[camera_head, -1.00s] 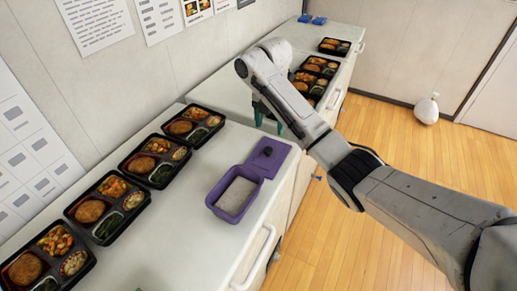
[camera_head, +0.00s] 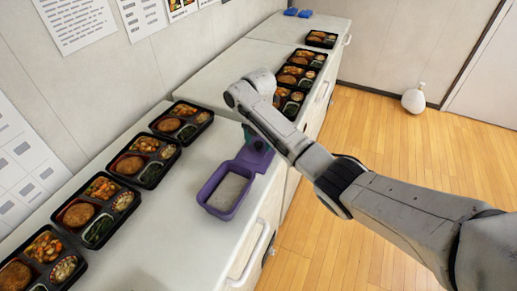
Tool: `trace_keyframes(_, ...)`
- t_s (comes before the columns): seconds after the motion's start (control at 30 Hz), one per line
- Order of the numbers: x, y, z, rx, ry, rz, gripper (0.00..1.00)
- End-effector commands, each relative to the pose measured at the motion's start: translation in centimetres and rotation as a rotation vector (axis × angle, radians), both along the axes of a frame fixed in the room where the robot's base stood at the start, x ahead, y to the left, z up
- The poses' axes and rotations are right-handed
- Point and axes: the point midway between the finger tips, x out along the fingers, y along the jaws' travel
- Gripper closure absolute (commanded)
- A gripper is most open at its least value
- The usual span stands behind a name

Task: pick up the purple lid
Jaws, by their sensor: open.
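The purple lid (camera_head: 262,164) lies flat on the counter just behind the purple container (camera_head: 222,214), which has pale contents. The lid touches or overlaps the container's far edge; I cannot tell which. My gripper (camera_head: 252,141), with teal fingers, is over the lid's far part, with my arm reaching in from the right. My wrist and fingers hide much of the lid. The fingers are open, and a dark knob on the lid shows close to them. I cannot tell whether they touch it.
Several black bento trays (camera_head: 142,161) stand in a row along the counter's left side. More trays (camera_head: 302,70) stand on the far counter. The white counter (camera_head: 165,245) is clear in front of the container. A white sack-like object (camera_head: 413,101) is on the wooden floor.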

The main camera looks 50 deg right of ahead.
Motion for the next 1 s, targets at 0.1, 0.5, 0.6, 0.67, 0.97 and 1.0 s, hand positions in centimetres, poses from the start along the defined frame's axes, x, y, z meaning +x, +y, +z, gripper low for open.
trace_keyframes(0.1,0.02,0.01,-0.41,-0.001,-0.001,0.001,0.35)
trace_keyframes(0.5,0.04,0.01,-0.37,-0.001,-0.001,0.001,0.57)
trace_keyframes(0.6,0.04,0.01,-0.37,-0.001,-0.001,0.001,0.67)
trace_keyframes(0.67,0.03,0.01,-0.36,-0.001,-0.001,0.001,0.72)
trace_keyframes(0.97,0.04,0.00,-0.34,-0.001,-0.001,0.001,0.95)
trace_keyframes(1.0,0.04,0.00,-0.34,-0.001,-0.001,0.001,0.95)
